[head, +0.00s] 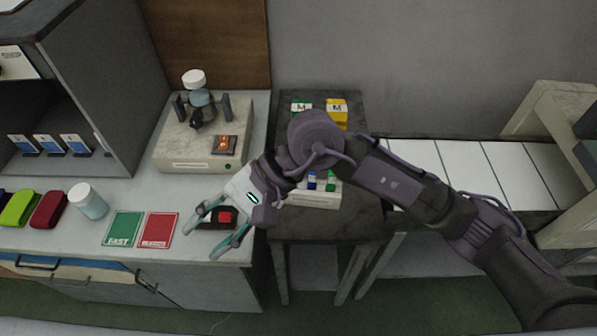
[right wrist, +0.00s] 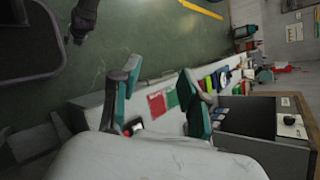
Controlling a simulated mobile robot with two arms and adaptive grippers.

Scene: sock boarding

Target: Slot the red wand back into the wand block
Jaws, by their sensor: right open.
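A pale block (head: 313,199) with upright blue and green pieces stands on the dark side table, partly hidden behind my right arm; it looks like the wand block. I cannot pick out a red wand for certain. A small dark item with a red top (head: 222,217) lies on the counter by my right gripper (head: 201,242). The gripper is open, its fingers pointing left and down over the counter's front edge, and holds nothing I can see. In the right wrist view, the gripper (right wrist: 160,72) shows parted fingers, with a red-topped item (right wrist: 138,128) beyond them.
Green (head: 124,228) and red (head: 159,229) cards lie left of the gripper, beside a white-capped jar (head: 88,201). A beige machine (head: 203,146) stands behind. Green and yellow boxes (head: 337,112) sit at the side table's back. A white slatted conveyor (head: 470,165) is at right.

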